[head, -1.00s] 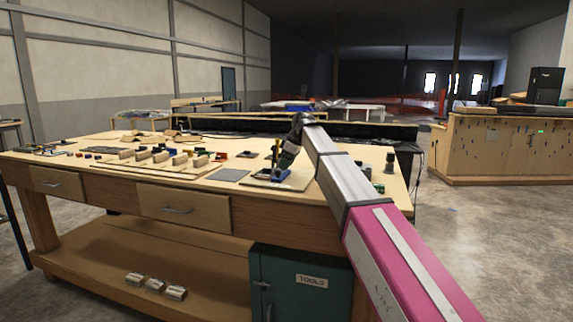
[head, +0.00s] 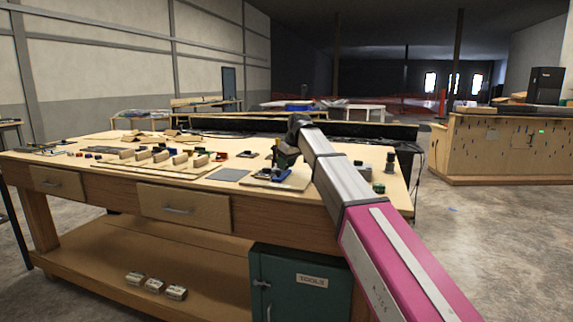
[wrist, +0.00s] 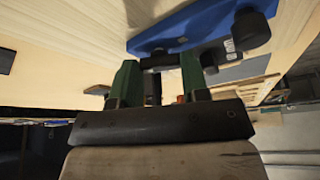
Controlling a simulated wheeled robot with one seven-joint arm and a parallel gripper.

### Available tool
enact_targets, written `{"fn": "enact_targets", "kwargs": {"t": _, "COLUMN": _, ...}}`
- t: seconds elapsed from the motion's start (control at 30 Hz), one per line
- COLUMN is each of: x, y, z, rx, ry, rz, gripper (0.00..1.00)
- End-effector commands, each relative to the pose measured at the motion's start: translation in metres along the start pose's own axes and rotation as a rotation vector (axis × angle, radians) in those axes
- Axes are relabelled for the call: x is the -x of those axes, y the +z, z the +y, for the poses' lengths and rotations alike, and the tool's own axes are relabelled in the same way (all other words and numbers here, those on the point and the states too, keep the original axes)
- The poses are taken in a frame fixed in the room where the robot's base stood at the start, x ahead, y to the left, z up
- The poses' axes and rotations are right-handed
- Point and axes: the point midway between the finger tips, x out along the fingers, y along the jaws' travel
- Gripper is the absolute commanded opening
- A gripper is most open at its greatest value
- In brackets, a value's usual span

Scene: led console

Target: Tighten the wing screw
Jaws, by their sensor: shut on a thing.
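A blue fixture (head: 273,175) stands on a light board near the right front of the workbench. In the wrist view the blue fixture (wrist: 195,27) fills the upper middle, with black round parts (wrist: 250,30) at its right. My gripper (head: 285,158) is over the fixture in the head view, partly behind my arm. In the wrist view, the green fingers of my gripper (wrist: 160,72) close around a dark part beside the fixture. This dark part appears to be the wing screw (wrist: 160,62). Its wings and thread are mostly hidden by the fingers.
A grey mat (head: 229,174) lies left of the board. Several wooden blocks (head: 160,156) and small parts cover the bench further left. Dark cylindrical items (head: 390,162) stand right of my arm. A drawer (head: 185,209) and a green tool cabinet (head: 300,285) are below.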

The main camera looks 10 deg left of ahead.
Motion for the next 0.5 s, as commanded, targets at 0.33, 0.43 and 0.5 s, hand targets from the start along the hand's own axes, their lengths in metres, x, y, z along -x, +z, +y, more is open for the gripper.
{"fn": "enact_targets", "kwargs": {"t": 0.33, "x": 0.0003, "y": -0.0006, "z": -0.0037, "rx": -0.302, "ry": 0.127, "rz": 0.000, "gripper": 0.18}}
{"fn": "enact_targets", "kwargs": {"t": 0.43, "x": 0.0002, "y": -0.0014, "z": -0.0045, "rx": -0.390, "ry": 0.163, "rz": 0.001, "gripper": 0.18}}
{"fn": "enact_targets", "kwargs": {"t": 0.5, "x": 0.0001, "y": -0.0020, "z": -0.0052, "rx": -0.452, "ry": 0.188, "rz": 0.001, "gripper": 0.18}}
